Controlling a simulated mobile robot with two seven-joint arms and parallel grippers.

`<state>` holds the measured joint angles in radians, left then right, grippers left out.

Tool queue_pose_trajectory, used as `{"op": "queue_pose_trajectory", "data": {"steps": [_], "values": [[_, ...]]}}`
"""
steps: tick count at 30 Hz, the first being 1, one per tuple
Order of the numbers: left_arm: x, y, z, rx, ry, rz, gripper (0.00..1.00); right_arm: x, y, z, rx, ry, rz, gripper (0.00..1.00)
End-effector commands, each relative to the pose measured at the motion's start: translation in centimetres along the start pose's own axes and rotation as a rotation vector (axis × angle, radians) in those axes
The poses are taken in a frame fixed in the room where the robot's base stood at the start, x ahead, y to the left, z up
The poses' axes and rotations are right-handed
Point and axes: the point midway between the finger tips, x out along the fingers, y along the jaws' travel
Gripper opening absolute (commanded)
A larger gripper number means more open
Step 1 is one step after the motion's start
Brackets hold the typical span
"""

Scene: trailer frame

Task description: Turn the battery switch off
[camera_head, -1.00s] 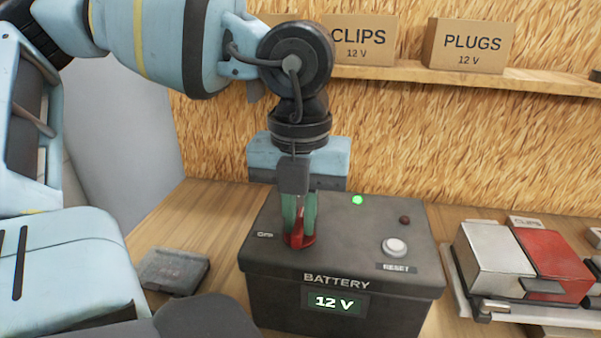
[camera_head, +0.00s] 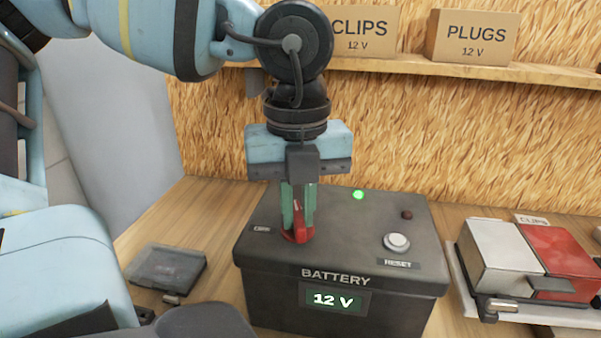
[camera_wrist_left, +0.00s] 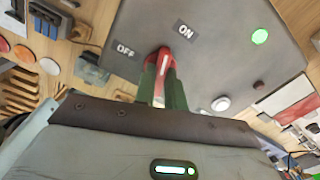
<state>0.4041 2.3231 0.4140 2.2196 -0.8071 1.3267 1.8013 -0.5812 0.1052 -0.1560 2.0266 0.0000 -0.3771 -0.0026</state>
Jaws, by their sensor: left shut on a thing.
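The battery box (camera_head: 340,262) is dark grey and stands on the bench, with a lit "12 V" display on its front. Its red switch (camera_head: 298,236) is on the top at the left. My left gripper (camera_head: 298,222) points down from above, its green fingers shut on the red switch. In the left wrist view the switch handle (camera_wrist_left: 165,58) shows between the fingers, and its tip is between the OFF label (camera_wrist_left: 124,50) and the ON label (camera_wrist_left: 185,29). A green light (camera_head: 358,195) glows on the box top. My right gripper is not in view.
A white reset button (camera_head: 397,242) and a dark red light (camera_head: 406,215) are on the box top, right of the switch. A grey case (camera_head: 166,268) lies left of the box. A shelf (camera_head: 400,64) with boxes runs behind.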

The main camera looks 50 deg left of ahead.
Motion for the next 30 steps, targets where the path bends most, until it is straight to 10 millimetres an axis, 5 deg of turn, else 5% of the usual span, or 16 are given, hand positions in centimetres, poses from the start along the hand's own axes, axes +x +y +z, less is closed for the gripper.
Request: {"op": "queue_pose_trajectory", "data": {"steps": [17, 30], "values": [[0.1, 0.0, 0.0, -0.113, 0.000, 0.001, 0.00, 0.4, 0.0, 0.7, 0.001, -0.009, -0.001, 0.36], [0.2, 0.0, 0.0, -0.383, -0.002, 0.002, 0.00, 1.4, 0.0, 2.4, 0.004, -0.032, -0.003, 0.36]]}}
